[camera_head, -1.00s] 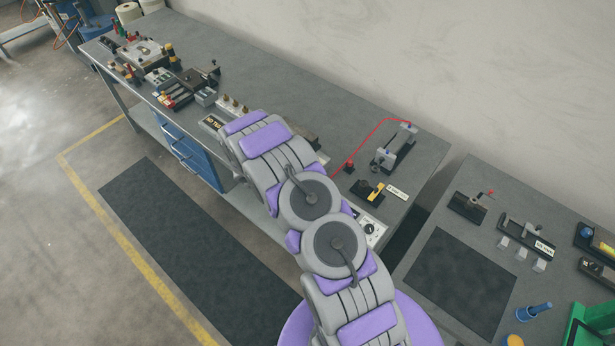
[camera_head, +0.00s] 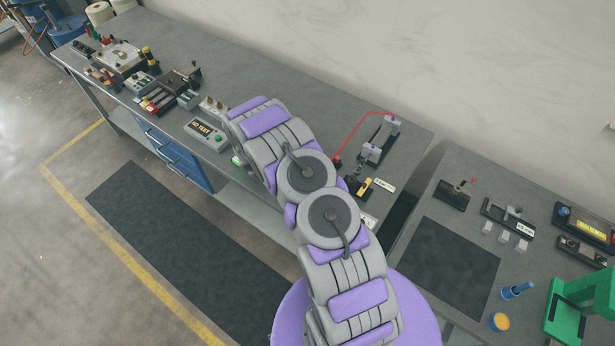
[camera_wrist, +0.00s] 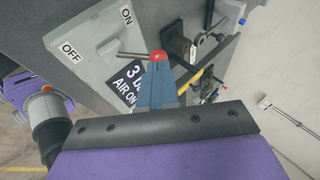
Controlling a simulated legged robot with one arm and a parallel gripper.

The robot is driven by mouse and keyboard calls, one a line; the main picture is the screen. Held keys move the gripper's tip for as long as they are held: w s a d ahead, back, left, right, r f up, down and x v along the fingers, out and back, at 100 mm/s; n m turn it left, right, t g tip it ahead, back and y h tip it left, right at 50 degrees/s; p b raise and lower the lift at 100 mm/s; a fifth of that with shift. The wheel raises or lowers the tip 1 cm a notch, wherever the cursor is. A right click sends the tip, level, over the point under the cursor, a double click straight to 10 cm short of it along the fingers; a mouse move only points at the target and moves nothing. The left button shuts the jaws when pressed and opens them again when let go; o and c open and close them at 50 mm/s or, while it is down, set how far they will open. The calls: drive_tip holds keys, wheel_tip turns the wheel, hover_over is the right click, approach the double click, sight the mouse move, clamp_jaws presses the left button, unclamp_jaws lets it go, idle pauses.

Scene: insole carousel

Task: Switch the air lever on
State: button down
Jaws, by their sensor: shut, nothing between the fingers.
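The air lever is a metal rod with a red ball knob (camera_wrist: 157,56) in the wrist view. It comes out of a grey plate (camera_wrist: 95,45) marked ON at the top and OFF at the left. The rod points right, away from the plate. My gripper (camera_wrist: 156,68) is shut and empty, its blue-grey fingers right at the red knob and partly overlapping it. I cannot tell whether they touch. A black label (camera_wrist: 128,82) reading "AIR ON" is partly hidden behind the fingers. In the head view my arm hides the gripper and the lever.
A long grey bench (camera_head: 290,85) carries several fixtures, including a NO TEST box (camera_head: 207,133) and a clamp fixture (camera_head: 378,140) with a red line. A second table (camera_head: 430,215) stands at the right. In the wrist view, dark fixtures (camera_wrist: 185,45) stand just beyond the knob.

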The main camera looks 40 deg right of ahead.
drive_tip(key=shift+r, duration=0.1)
drive_tip(key=shift+r+p, duration=0.7)
drive_tip(key=b+v, duration=0.1)
drive_tip(key=v, duration=1.6)
drive_tip(key=shift+a, duration=0.25)
drive_tip(key=shift+w, duration=0.1)
